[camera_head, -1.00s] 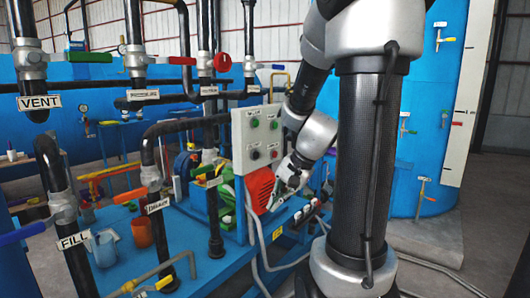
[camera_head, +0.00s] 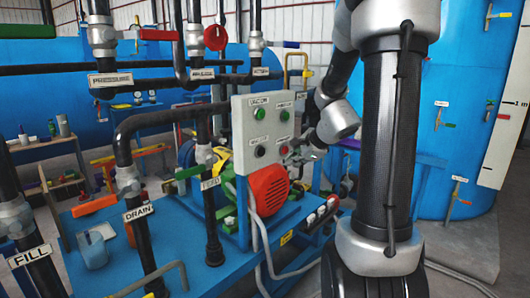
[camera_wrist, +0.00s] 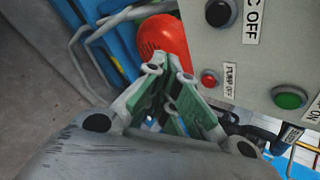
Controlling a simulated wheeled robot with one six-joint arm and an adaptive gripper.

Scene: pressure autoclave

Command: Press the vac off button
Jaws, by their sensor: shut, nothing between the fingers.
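The vac off button is black and sits on the grey control box (camera_head: 245,135). In the wrist view this black button (camera_wrist: 217,12) is at the top edge, beside a partly cut label ending "C OFF". In the head view the black button (camera_head: 260,151) is at the box's lower left. My gripper (camera_wrist: 168,62) is shut and empty, its tips left of and below the black button in the wrist view. In the head view my gripper (camera_head: 296,153) is at the box's lower right side; its tips are hard to make out. I see no contact with the black button.
A red pump-off button (camera_wrist: 209,78) and a green button (camera_wrist: 289,97) are on the same box. A red motor cover (camera_head: 268,187) is below the box. Labelled pipes, including the drain pipe (camera_head: 141,235), stand left. A blue tank (camera_head: 450,60) stands right.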

